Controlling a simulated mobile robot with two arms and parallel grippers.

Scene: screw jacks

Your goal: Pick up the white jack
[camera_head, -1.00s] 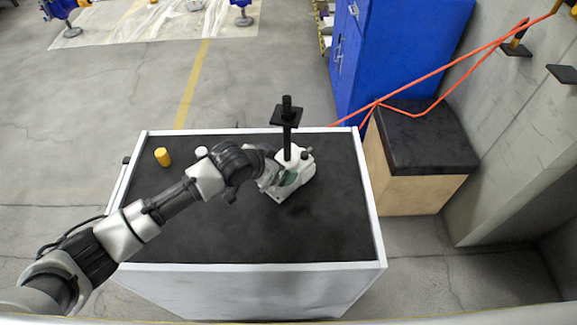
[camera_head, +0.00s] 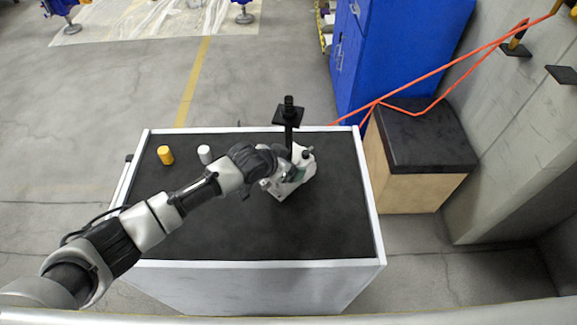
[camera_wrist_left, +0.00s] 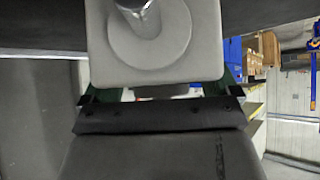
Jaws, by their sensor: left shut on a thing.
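The white jack (camera_head: 307,162) stands upright toward the right rear of the black tabletop, with a black screw post and a flat black plate on top. My left gripper (camera_head: 279,179) reaches it from the left and is shut on the jack's body at its near left side. The arm hides part of the jack, and I cannot tell whether its base is clear of the table. In the left wrist view a light grey block with a round recess and a shiny rod fills the upper middle. My right gripper is in neither view.
The table (camera_head: 320,232) has a raised white rim and free room in front and at right. A yellow cylinder (camera_head: 165,155) and a white cylinder (camera_head: 205,154) stand at the rear left. A blue cabinet (camera_head: 400,55) and a black-topped wooden box (camera_head: 420,150) stand beyond.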

